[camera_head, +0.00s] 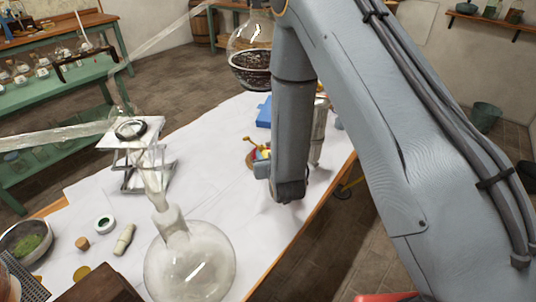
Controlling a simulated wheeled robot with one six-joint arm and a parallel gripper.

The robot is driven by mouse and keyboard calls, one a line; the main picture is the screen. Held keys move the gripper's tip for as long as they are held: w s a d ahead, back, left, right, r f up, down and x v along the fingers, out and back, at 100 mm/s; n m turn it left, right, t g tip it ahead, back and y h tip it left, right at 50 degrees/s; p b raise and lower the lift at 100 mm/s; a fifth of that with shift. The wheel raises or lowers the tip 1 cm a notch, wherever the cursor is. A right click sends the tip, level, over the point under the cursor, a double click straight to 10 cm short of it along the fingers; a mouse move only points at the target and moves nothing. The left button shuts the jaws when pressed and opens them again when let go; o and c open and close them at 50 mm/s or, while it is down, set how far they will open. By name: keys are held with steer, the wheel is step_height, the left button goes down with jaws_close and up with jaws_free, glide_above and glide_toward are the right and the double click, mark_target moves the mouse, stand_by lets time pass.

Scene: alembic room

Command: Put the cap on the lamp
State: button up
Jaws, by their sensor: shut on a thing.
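My arm comes down through the middle of the picture and its lower end is over the white-covered table (215,140). The jaws are hidden behind the arm, so I see neither them nor anything between them. A small yellow and red thing (251,146) shows just left of the arm's lower end, partly covered by it; I cannot tell whether it belongs to the lamp. A silvery upright cylinder (319,132) shows just right of the arm, partly hidden. I cannot pick out the lamp or its cap for certain.
A large glass flask (190,268) stands in front, its neck rising left. A lab jack (140,170) with glassware stands behind it. The cloth's middle is fairly clear.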

steer(key=shift+w+a+b, duration=0.35)
steer(key=shift+w+b, duration=0.2)
steer(key=shift+w, duration=1.1)
steer(key=shift+w+a+b, duration=0.35)
steer(key=shift+w+b, duration=0.15)
steer(key=shift+w, duration=1.1)
steer(key=shift+w+a+b, duration=0.35)
steer(key=shift+w+b, duration=0.2)
steer(key=shift+w, duration=1.1)
steer(key=shift+f+b, duration=0.55)
steer(key=shift+f, duration=0.15)
steer(key=o, duration=1.1)
steer(key=shift+s, duration=0.1)
